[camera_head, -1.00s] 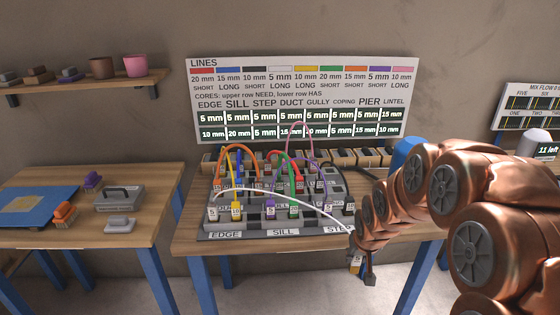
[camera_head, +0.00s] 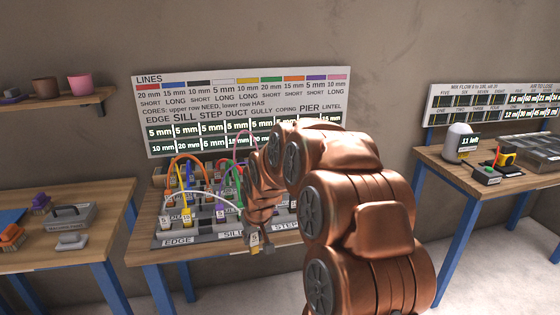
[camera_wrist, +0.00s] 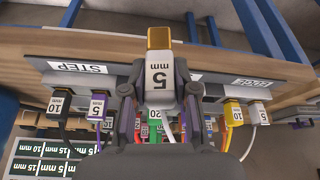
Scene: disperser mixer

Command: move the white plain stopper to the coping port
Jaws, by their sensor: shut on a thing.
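A white stopper (camera_wrist: 160,90) marked 5 mm, with a gold tip, is held in my gripper (camera_wrist: 158,112) in the wrist view. In the head view my gripper (camera_head: 262,246) is shut on this stopper (camera_head: 254,242), just in front of the port board's (camera_head: 205,237) front edge, near the STEP label. A white cord (camera_head: 215,193) arcs over the board toward my gripper. Several coloured plugs stand in the board, among them a yellow (camera_wrist: 232,112) and a purple one (camera_wrist: 98,106). I cannot make out the coping port; my arm hides the board's right part.
A lines sign (camera_head: 200,110) stands behind the board and lists COPING among its names. A left table (camera_head: 95,245) bears a grey toolbox (camera_head: 72,216). A right table (camera_head: 460,180) carries small devices. Cords arch above the board's ports.

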